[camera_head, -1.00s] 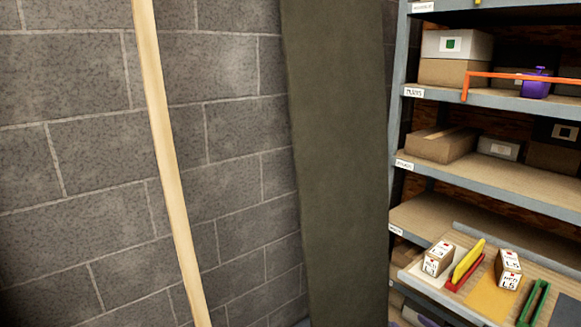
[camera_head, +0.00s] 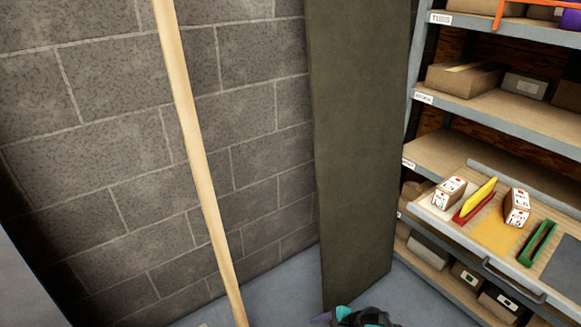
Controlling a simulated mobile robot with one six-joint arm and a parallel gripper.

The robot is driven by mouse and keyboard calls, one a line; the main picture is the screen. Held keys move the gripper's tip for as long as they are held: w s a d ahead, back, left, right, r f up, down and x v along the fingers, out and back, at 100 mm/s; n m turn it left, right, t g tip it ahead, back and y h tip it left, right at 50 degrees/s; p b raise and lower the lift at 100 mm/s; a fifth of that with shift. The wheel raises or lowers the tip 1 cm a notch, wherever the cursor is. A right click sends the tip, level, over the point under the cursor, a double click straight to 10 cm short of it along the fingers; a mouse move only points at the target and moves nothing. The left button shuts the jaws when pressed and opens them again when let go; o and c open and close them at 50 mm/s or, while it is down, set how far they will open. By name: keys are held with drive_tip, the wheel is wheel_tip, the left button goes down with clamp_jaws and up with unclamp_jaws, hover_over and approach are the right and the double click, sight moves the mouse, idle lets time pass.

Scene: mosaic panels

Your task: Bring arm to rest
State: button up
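A black thing with teal and purple parts (camera_head: 362,316) shows at the bottom edge of the head view, in front of the foot of the dark panel. It looks like part of my arm or gripper, but the frame cuts most of it off. I cannot make out fingertips or anything held.
A metal shelf rack (camera_head: 433,98) with boxes stands at right. A pull-out tray (camera_head: 440,213) there holds two small cartons, a yellow piece in a red holder and a green holder. A dark panel (camera_head: 360,150) and wooden pole (camera_head: 196,160) stand by the block wall (camera_head: 90,120).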

drive_tip(key=s+d+f+n+g+h, duration=0.1)
drive_tip(key=s+f+n+g+h, duration=0.45)
drive_tip(key=s+n, duration=0.8)
drive_tip(key=s+d+f+n+g+h, duration=0.1)
drive_tip(key=s+d+f+n+g, duration=0.1)
drive_tip(key=s+d+n, duration=0.2)
drive_tip(key=s+d, duration=0.2)
drive_tip(key=d, duration=0.1)
drive_tip(key=shift+s+n+h, duration=0.25)
drive_tip(key=shift+n+h, duration=0.1)
